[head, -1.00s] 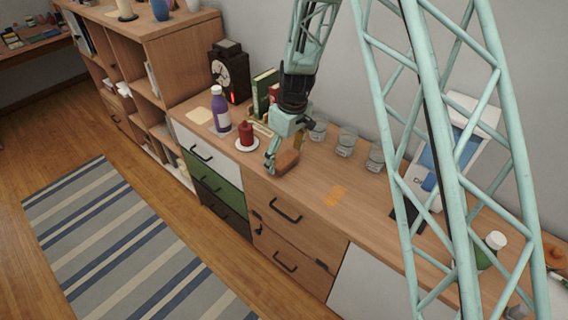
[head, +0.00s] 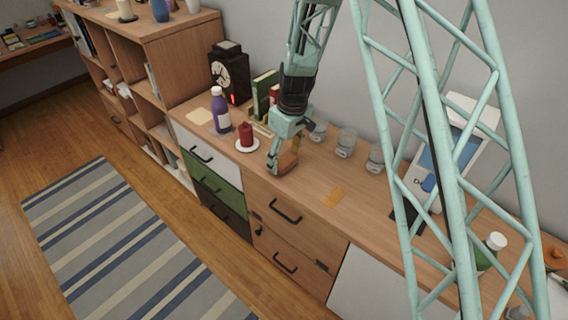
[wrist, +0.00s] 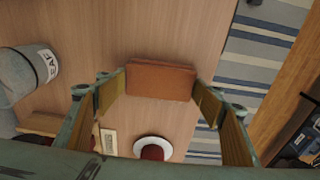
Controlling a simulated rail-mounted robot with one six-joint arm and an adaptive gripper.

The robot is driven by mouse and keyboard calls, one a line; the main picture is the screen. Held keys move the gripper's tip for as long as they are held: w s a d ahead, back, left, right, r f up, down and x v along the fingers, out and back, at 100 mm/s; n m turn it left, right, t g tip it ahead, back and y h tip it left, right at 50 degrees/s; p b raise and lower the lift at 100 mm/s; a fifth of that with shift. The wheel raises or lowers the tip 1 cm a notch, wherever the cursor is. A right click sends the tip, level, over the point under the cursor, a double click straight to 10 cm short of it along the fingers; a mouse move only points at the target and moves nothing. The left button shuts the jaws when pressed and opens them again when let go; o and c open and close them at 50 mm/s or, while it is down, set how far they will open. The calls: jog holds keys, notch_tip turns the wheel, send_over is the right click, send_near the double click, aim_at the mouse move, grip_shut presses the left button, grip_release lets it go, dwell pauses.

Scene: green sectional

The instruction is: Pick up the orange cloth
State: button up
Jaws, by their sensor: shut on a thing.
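In the wrist view the block sits between the two fingertips, one at each end. In the head view the block (head: 288,162) is partly hidden by a finger; I cannot tell whether it still touches the top.
A red candle (head: 246,134) on a white plate and a purple bottle (head: 220,110) stand left of my gripper. Several glasses (head: 346,143) stand behind, to the right.

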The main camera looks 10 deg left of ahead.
aim_at(283, 159)
jog(key=shift+r, duration=0.15)
jog(key=shift+r+p, duration=0.4)
jog(key=shift+r, duration=1.2)
jog(key=s+d, duration=0.2)
jog(key=s, duration=0.3)
jog(key=s+d+r, duration=0.1)
jog(key=s+d, duration=0.1)
jog(key=s, duration=0.3)
jog(key=s+d, duration=0.1)
jog(key=s, duration=0.4)
jog(key=shift+d+r, duration=0.25)
jog(key=shift+d, duration=0.15)
jog(key=shift+o, duration=0.3)
